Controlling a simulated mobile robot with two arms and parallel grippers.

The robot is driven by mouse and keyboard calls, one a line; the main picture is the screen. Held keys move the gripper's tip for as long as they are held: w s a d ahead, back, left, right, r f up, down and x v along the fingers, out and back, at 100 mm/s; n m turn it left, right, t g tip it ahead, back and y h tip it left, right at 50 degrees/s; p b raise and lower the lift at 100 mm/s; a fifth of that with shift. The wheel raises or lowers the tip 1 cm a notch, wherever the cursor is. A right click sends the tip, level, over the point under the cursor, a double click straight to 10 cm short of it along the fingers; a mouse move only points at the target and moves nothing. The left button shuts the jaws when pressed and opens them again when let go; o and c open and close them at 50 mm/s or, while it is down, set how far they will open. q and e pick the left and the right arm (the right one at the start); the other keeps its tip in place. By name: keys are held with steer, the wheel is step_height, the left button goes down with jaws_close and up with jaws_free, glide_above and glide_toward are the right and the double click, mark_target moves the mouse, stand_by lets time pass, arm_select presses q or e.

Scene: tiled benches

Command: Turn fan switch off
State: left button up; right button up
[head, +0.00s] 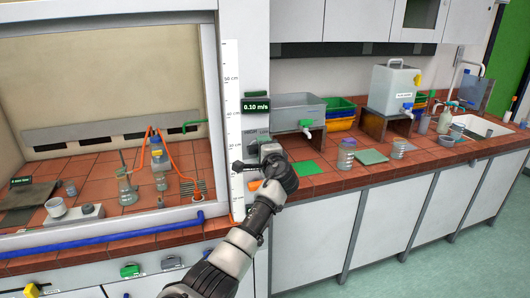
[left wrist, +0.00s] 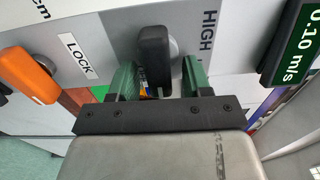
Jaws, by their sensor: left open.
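The fan switch is a black knob (left wrist: 153,50) on a grey panel, beside the word HIGH in the left wrist view. My left gripper (left wrist: 158,72) is open, with one green-padded finger on each side of the knob. A gap shows between the knob and each finger; I cannot tell whether either touches it. In the head view my left gripper (head: 246,166) is at the panel on the fume hood's right post and hides most of the knob. My right gripper is not in view.
An orange knob (left wrist: 30,75) sits near a LOCK label. A display (head: 256,106) above the switch reads 0.10 m/s. The fume hood (head: 110,130) with glassware is at left. A tiled bench (head: 330,182) with a grey basin (head: 302,110) and beakers is at right.

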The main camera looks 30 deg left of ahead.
arm_select(q)
steer(key=b+v, duration=0.3)
steer(key=v, duration=0.7)
steer(key=shift+s+d, duration=0.15)
steer(key=shift+d, duration=0.15)
